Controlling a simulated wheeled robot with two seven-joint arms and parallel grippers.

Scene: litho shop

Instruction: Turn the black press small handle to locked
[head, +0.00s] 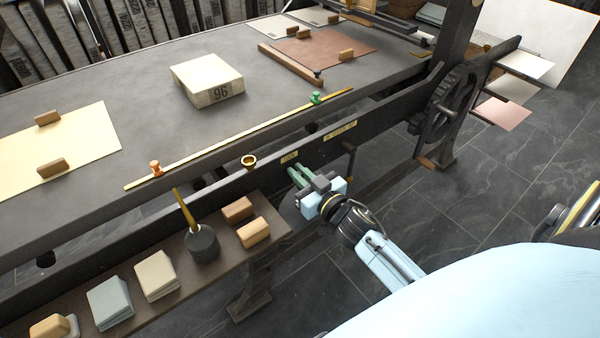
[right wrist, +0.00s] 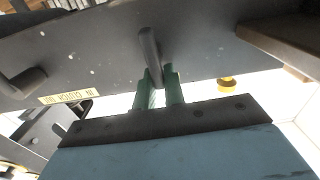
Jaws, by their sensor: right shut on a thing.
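The black press (head: 390,105) has a long dark side rail with small yellow label plates. The small handle (right wrist: 150,50) shows in the right wrist view as a dark rounded lever on the rail's face. Its lower end is between the green fingers of my right gripper (right wrist: 160,85), which is shut on it. In the head view my right gripper (head: 298,176) is at the rail, just below a small label plate (head: 289,157), and hides the handle. The label is too small to read surely. My left gripper is not in view.
A second dark lever (head: 350,157) hangs by the clutch label (head: 341,130); a spoked wheel (head: 446,105) stands further right. A brass cup (head: 249,161) is on the rail. A side shelf (head: 285,237) with blocks and a dark pot (head: 202,244) lies left of my right gripper.

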